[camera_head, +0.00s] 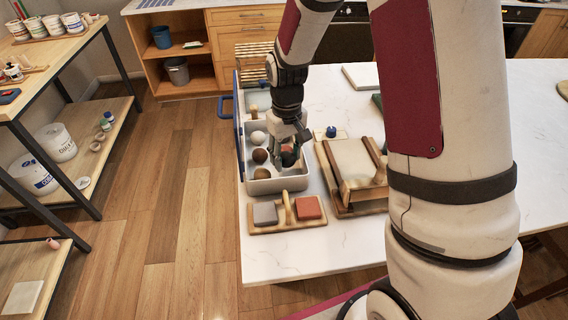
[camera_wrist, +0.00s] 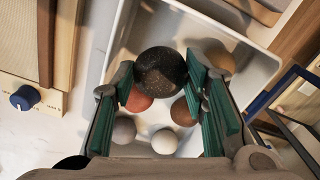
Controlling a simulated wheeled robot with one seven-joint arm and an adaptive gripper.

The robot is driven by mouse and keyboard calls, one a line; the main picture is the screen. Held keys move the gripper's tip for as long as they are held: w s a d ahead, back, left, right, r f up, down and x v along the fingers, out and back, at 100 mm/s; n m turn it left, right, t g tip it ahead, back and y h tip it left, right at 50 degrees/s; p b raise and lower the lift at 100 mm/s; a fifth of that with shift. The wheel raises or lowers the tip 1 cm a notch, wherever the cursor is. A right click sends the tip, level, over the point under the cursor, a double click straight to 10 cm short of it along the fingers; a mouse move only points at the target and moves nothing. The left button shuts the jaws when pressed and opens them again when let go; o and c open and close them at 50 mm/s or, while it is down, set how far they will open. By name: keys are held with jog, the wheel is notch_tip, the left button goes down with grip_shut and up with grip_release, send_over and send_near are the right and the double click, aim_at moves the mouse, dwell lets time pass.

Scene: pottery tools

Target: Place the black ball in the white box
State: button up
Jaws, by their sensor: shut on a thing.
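The black ball (camera_wrist: 160,74) is between the green-padded fingers of my gripper (camera_wrist: 163,90) in the wrist view. My gripper is shut on it. In the head view my gripper (camera_head: 290,148) points down over the right side of the white box (camera_head: 280,185), which stands at the table's left edge. The box (camera_wrist: 263,72) also shows behind the ball in the wrist view. The ball looks held at or above the box's opening; its exact height is hard to tell. Fingers partly hide it in the head view.
Other balls lie in the box: a white one (camera_wrist: 165,141), a grey one (camera_wrist: 124,130), a reddish one (camera_wrist: 138,101) and brown ones. A wooden tray with grey and red blocks (camera_head: 308,207) is in front. A wooden frame (camera_head: 352,163) stands to the right.

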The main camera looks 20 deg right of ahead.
aim_at(287, 165)
jog(key=shift+d+f, duration=0.1)
jog(key=shift+f, duration=1.7)
jog(key=shift+f, duration=0.15)
jog(key=o, duration=0.9)
